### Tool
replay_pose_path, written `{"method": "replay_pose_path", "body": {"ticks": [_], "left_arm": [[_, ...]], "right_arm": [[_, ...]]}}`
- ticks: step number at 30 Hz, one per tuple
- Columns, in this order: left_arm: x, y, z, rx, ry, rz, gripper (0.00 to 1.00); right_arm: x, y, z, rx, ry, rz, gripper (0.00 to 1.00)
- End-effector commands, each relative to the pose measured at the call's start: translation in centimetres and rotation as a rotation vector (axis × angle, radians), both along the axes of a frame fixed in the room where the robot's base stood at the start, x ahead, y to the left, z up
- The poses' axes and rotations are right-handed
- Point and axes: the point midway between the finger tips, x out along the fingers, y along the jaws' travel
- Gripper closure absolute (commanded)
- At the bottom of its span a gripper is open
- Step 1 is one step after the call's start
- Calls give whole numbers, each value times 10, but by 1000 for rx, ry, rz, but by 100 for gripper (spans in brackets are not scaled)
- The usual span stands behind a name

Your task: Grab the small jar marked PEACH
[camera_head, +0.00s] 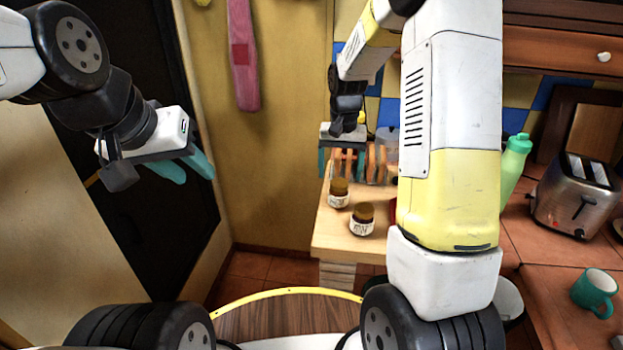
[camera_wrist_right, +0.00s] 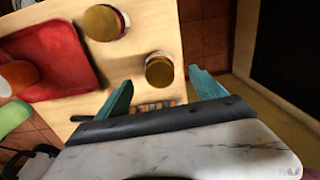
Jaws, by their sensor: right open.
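My right gripper (camera_head: 342,172) is open and empty, pointing down above and behind the farther jar. In the right wrist view, one jar (camera_wrist_right: 160,70) lies between and just beyond the fingertips (camera_wrist_right: 160,84), apart from them; the other jar (camera_wrist_right: 105,23) is farther off. My left gripper (camera_head: 192,170) is open and empty, away at the left.
An orange-striped object (camera_head: 375,163) stands behind the jars. A red tray (camera_wrist_right: 48,60) lies beside them. A green bottle (camera_head: 514,165), toaster (camera_head: 578,195) and teal mug (camera_head: 595,292) are on the right counter. The wooden counter's front edge is clear. My right arm hides part of it.

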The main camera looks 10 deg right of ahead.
Motion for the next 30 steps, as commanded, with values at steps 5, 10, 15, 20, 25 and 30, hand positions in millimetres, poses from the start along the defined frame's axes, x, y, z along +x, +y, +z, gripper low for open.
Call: {"method": "replay_pose_path", "body": {"ticks": [5, 10, 15, 20, 25, 30], "left_arm": [[0, 0, 0, 0, 0, 0, 64], [0, 0, 0, 0, 0, 0, 64], [0, 0, 0, 0, 0, 0, 64], [0, 0, 0, 0, 0, 0, 64], [0, 0, 0, 0, 0, 0, 64], [0, 0, 0, 0, 0, 0, 64]], "right_arm": [[4, -1, -16, -9, 17, -6, 21], [3, -2, -34, -9, 18, -6, 21], [2, -6, -56, -8, 17, -7, 21], [2, -9, -79, -8, 17, -6, 21], [3, -9, -88, -8, 13, -5, 21], [3, -9, -88, -8, 13, -5, 21]]}}
